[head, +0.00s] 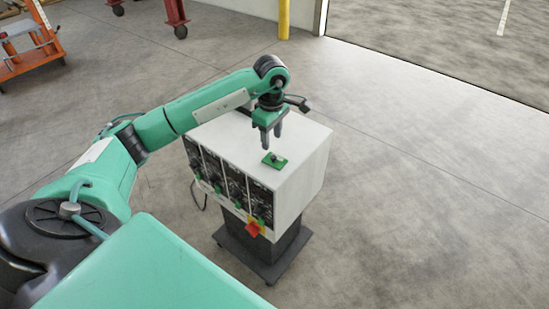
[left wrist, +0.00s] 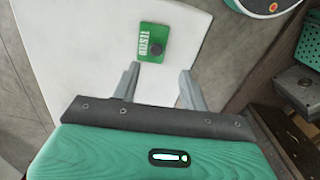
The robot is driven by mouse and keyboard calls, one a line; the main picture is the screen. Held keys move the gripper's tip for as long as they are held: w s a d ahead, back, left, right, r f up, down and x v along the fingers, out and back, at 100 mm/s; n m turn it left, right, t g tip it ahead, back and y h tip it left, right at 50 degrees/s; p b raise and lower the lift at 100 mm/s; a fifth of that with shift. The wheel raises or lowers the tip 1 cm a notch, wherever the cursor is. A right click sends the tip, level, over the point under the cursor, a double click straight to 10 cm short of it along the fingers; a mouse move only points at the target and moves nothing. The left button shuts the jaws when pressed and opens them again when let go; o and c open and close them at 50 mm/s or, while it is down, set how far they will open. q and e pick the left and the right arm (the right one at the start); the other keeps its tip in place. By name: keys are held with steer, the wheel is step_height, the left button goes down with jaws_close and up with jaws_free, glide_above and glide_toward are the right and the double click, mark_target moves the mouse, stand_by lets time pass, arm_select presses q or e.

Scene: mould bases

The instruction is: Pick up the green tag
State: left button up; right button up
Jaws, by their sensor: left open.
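The green tag (head: 274,160) lies flat on the white top of a box-shaped cabinet (head: 300,185), near its front edge. In the left wrist view the tag (left wrist: 148,42) shows white lettering and a dark round knob on it. My left gripper (head: 270,138) points down above the cabinet top, just behind and above the tag. Its two fingers (left wrist: 158,85) are apart with nothing between them, and the tag lies beyond the fingertips in the wrist view. My right gripper is in neither view.
The cabinet's front has dark panels with green parts and a red and yellow piece (head: 255,229) at the lower corner. It stands on a dark wheeled base (head: 262,262). A yellow post (head: 284,18) and an orange cart (head: 30,45) are far back. The floor to the right is clear.

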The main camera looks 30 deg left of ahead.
mark_target(273, 156)
arm_select(q)
step_height(273, 156, down, 2)
steer(key=shift+f, duration=0.25)
steer(key=shift+d+f+p, duration=0.1)
steer(key=shift+f+p, duration=0.15)
steer(key=shift+p, duration=0.2)
steer(key=f, duration=0.1)
steer(key=f+p, duration=0.1)
steer(key=f, duration=0.1)
steer(key=shift+w+f+p, duration=0.25)
steer(key=shift+w+p, duration=0.05)
steer(key=shift+p, duration=0.1)
steer(key=shift+f, duration=0.55)
jaws_close()
